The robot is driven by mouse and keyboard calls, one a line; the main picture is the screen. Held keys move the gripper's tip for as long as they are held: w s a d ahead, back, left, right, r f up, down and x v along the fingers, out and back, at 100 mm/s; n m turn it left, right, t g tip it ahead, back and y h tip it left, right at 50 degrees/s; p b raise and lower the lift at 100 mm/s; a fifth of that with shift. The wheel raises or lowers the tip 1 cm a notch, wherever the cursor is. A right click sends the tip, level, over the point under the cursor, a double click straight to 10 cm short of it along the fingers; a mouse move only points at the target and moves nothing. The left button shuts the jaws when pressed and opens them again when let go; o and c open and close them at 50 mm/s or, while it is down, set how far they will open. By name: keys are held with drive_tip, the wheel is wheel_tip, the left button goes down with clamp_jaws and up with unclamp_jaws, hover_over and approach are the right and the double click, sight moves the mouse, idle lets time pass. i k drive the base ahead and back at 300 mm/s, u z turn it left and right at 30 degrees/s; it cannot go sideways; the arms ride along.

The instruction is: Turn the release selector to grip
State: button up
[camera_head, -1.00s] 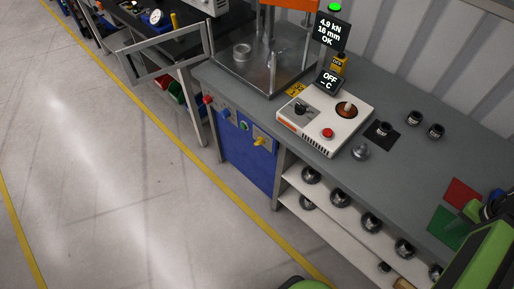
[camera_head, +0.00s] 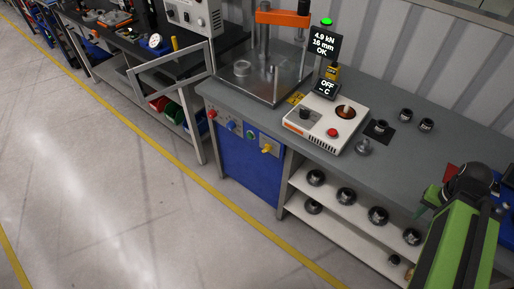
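A blue control panel (camera_head: 247,165) is on the front of the bench, below the press. It carries a yellow selector knob (camera_head: 267,149), a green-ringed button (camera_head: 251,135), a blue control (camera_head: 232,126) and a red button (camera_head: 212,114). The labels are too small to read, so I cannot tell which control is the release selector or where it points. My green arm (camera_head: 453,245) reaches in at the lower right, far from the panel. I cannot make out the gripper fingers.
The press (camera_head: 275,85) stands on the bench. Dark round parts fill the shelves (camera_head: 318,218) below. A grey frame (camera_head: 170,72) is at left. The floor in front is clear.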

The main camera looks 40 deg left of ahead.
sight(268, 147)
drive_tip(key=u, duration=1.5)
drive_tip(key=i, duration=1)
drive_tip(key=u, duration=0.45)
drive_tip(key=k, duration=1.35)
drive_tip(key=u, duration=1)
drive_tip(key=i, duration=1.2)
drive_tip(key=u, duration=0.05)
